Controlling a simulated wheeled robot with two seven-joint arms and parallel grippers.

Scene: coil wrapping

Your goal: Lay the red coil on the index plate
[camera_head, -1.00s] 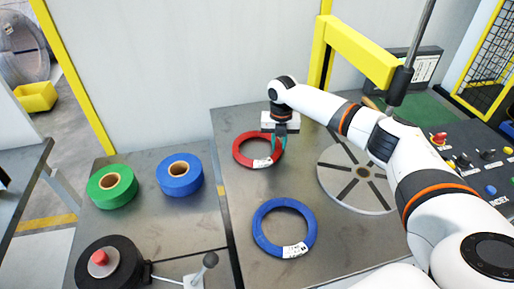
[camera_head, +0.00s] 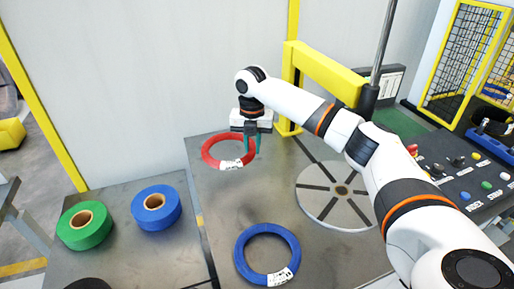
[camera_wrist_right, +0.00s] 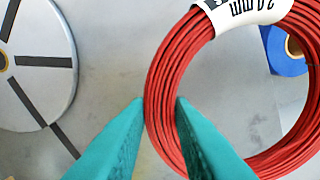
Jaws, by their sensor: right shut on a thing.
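The red coil (camera_head: 207,145) is held at its right side by my right gripper (camera_head: 251,147) and looks raised above the metal table near its back edge. In the right wrist view the teal fingers (camera_wrist_right: 160,105) are on both sides of the red strand bundle (camera_wrist_right: 160,75), with its white label at the top. The round grey index plate (camera_head: 322,207), with dark radial slots, lies to the right of the coil with nothing on it. Part of it shows at the left of the right wrist view (camera_wrist_right: 50,75). My left gripper is out of view.
A blue coil (camera_head: 243,258) lies on the table (camera_head: 215,205) in front of the red one. Green (camera_head: 70,238) and blue (camera_head: 144,218) tape rolls stand on the left bench. A yellow frame (camera_head: 325,70) and a grey post (camera_head: 384,45) rise behind the plate. A button panel (camera_head: 460,180) is right.

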